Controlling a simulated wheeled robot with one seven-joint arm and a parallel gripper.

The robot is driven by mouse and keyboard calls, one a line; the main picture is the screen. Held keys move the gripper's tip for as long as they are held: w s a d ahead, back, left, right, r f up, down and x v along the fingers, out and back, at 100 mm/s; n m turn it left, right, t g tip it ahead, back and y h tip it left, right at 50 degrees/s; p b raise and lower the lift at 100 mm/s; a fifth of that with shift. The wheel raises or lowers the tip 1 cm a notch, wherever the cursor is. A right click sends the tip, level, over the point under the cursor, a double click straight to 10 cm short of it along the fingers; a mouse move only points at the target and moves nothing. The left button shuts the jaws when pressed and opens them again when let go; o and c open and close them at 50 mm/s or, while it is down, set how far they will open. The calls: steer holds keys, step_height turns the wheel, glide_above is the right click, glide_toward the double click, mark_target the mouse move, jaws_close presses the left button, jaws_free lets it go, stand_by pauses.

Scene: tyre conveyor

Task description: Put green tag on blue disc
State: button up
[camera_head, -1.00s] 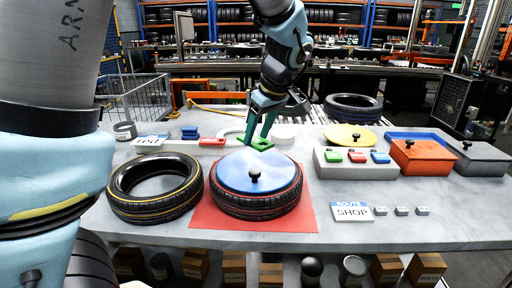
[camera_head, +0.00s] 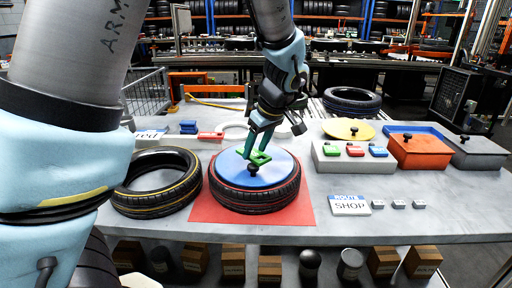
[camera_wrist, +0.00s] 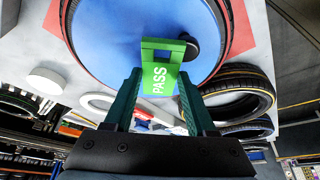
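The blue disc (camera_head: 282,168) lies on a red-striped tyre (camera_head: 240,197) and has a black knob (camera_head: 254,169) at its centre. My gripper (camera_head: 260,150) is over the disc, its fingers pointing down. It is shut on the green tag (camera_head: 261,158), which is just behind the knob. In the wrist view the green tag (camera_wrist: 160,78) reads PASS and sits between the fingertips, with the blue disc (camera_wrist: 110,35) beyond it and the knob (camera_wrist: 188,46) beside it. I cannot tell whether the tag touches the disc.
A yellow-striped tyre (camera_head: 135,200) lies to the left. A grey block with coloured buttons (camera_head: 350,165), a yellow disc (camera_head: 348,129) and an orange bin (camera_head: 418,151) stand to the right. A ROUTE SHOP sign (camera_head: 350,205) is at the front right. The red mat (camera_head: 215,211) lies under the red-striped tyre.

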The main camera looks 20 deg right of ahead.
steer(key=o, duration=0.5)
steer(key=shift+c, duration=0.2)
steer(key=shift+r+p, duration=0.55)
steer(key=shift+p, duration=0.05)
steer(key=b+v, duration=0.3)
steer(key=v, duration=0.9)
steer(key=w+a+f+m+g, duration=0.1)
steer(key=a+f, duration=0.2)
steer(key=a, duration=0.4)
steer(key=w+a+f+m+g, duration=0.1)
steer(key=a+f, duration=0.3)
steer(key=a, duration=0.4)
steer(key=w+a+f+m+g+h, duration=0.1)
steer(key=a+f, duration=0.3)
steer(key=a, duration=0.4)
steer(key=shift+w+f+m, duration=0.15)
steer(key=shift+w+m, duration=0.15)
steer(key=shift+w, duration=0.5)
steer(key=shift+m+h, duration=0.4)
steer(key=shift+m, duration=0.4)
steer(key=s+a+f, duration=0.1)
steer(key=a, duration=0.2)
steer(key=s+a+f, duration=0.1)
steer(key=a, duration=0.2)
steer(key=s+a+f, duration=0.1)
steer(key=a, duration=0.2)
steer(key=shift+s+f, duration=0.2)
steer(key=shift+f, duration=0.15)
